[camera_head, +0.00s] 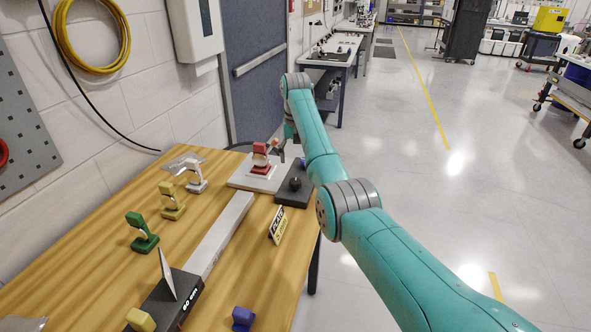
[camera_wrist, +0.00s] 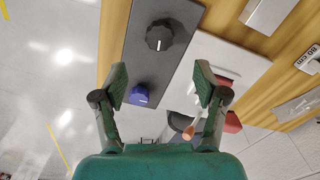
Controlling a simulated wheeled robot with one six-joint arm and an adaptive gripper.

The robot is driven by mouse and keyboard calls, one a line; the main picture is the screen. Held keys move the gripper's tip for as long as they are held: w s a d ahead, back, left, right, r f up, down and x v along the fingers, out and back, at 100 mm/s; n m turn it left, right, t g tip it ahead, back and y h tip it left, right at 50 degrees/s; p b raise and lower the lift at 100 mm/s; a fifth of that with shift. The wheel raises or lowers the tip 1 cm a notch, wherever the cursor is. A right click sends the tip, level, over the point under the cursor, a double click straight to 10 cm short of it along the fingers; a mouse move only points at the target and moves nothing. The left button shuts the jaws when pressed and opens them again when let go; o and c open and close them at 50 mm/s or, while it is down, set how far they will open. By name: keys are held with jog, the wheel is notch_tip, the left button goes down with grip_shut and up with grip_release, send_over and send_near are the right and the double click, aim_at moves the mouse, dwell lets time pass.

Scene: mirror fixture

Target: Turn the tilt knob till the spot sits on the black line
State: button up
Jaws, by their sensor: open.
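A dark grey control box (camera_head: 284,197) sits at the table's right edge. It carries a black knob (camera_wrist: 158,36) and a smaller blue knob (camera_wrist: 139,95), each with a white mark; I cannot tell which is the tilt knob. My gripper (camera_wrist: 161,84) is open above the box, with the blue knob between its fingers, nearer the left one, and apparently untouched. The black knob is beyond the fingertips. A red mount (camera_head: 261,160) stands on a white plate (camera_head: 240,180) beside the box. A thin upright card (camera_head: 167,273) is seen nearly edge-on; no spot or black line shows.
A long grey rail (camera_head: 222,232) runs along the wooden table (camera_head: 110,272). Green (camera_head: 142,232) and yellow (camera_head: 172,201) mounts stand at left. The floor right of the table is clear.

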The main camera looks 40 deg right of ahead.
jog(key=shift+r, duration=1.45)
